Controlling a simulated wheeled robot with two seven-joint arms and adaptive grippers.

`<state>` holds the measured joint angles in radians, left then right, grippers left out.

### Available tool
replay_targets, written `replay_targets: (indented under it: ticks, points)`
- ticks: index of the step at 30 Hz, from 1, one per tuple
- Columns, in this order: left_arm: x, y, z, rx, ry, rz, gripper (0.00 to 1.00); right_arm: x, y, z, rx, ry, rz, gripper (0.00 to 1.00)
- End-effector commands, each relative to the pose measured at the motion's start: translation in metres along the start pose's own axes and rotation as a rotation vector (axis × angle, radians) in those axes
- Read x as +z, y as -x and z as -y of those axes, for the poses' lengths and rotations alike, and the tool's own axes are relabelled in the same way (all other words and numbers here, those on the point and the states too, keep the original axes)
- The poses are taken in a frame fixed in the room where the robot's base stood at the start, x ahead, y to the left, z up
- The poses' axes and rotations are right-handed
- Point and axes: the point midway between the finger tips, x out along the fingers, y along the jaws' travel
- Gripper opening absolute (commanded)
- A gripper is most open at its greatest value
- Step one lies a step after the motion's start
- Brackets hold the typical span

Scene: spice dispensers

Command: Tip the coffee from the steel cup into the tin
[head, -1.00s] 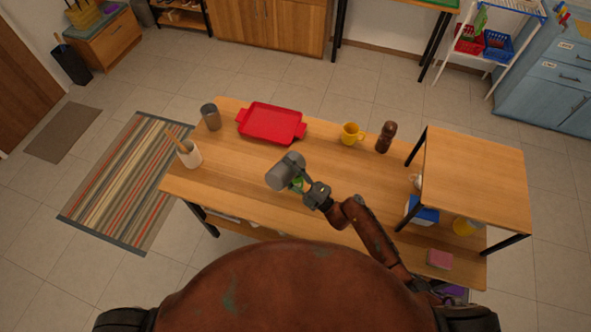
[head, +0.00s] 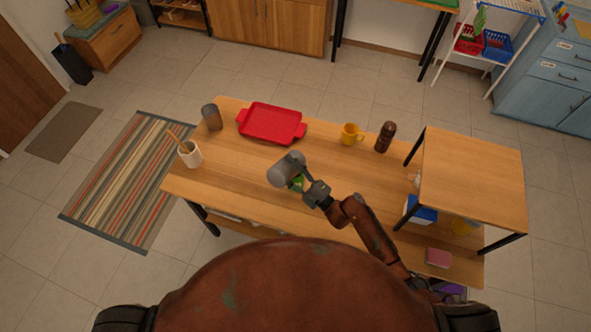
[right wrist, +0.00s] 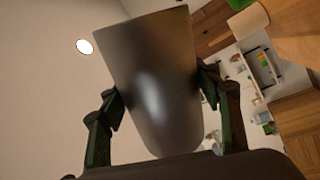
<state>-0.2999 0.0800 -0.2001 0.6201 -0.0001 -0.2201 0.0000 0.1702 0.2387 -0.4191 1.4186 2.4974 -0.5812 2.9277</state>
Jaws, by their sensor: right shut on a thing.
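The steel cup (head: 285,172) is held above the middle of the table, tilted well over on its side. My right gripper (head: 303,180) is shut on it, with a finger on each side of the cup (right wrist: 155,85) in the right wrist view. The inside of the cup and any coffee are hidden. My left gripper is not in view.
A red tray (head: 271,123), a yellow mug (head: 350,134) and a dark brown shaker (head: 385,137) stand along the far side of the table. A white pot (head: 191,155) with a stick is at the left edge. A raised wooden shelf (head: 475,180) stands at the right.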

Motion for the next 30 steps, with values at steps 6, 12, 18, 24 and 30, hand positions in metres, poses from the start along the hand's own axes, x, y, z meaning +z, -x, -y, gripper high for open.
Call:
replay_targets:
  ticks: [6,12,18,24,30]
  points:
    - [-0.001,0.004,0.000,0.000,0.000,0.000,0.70,0.000,-0.001,-0.003,0.001,-0.020,0.005,0.28]
    - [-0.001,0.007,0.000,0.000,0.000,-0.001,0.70,0.001,-0.002,-0.004,0.001,-0.041,0.011,0.28]
    - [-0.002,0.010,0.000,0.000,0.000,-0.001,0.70,0.003,-0.002,-0.005,0.001,-0.061,0.016,0.28]
    - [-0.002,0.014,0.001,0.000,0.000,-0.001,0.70,0.003,-0.002,-0.007,0.001,-0.082,0.022,0.28]
    - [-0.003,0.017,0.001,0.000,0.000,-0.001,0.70,0.004,-0.003,-0.008,0.001,-0.103,0.027,0.28]
